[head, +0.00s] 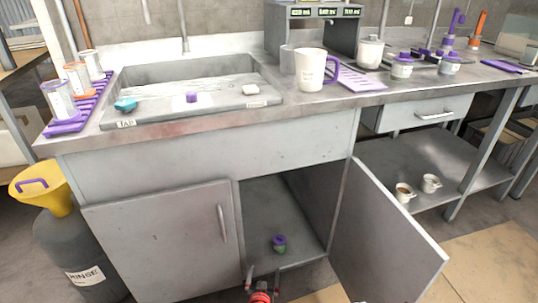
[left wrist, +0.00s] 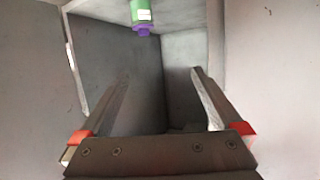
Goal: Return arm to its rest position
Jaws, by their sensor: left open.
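My left gripper (head: 263,273) is low at the bottom of the head view, in front of the open sink cabinet. Its two fingers (left wrist: 160,74) are spread apart in the left wrist view, with nothing between them. A small green and purple item (head: 279,243) stands on the cabinet floor, beyond the fingertips and apart from them. It also shows at the top of the left wrist view (left wrist: 140,16). Most of my left arm is out of the picture. My right gripper is not in view.
The right cabinet door (head: 388,240) stands swung open beside the gripper; the left door (head: 165,240) is shut. A grey container with a yellow funnel (head: 42,190) stands at left. The sink counter (head: 200,126) is above. Two cups (head: 405,193) sit on the right lower shelf.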

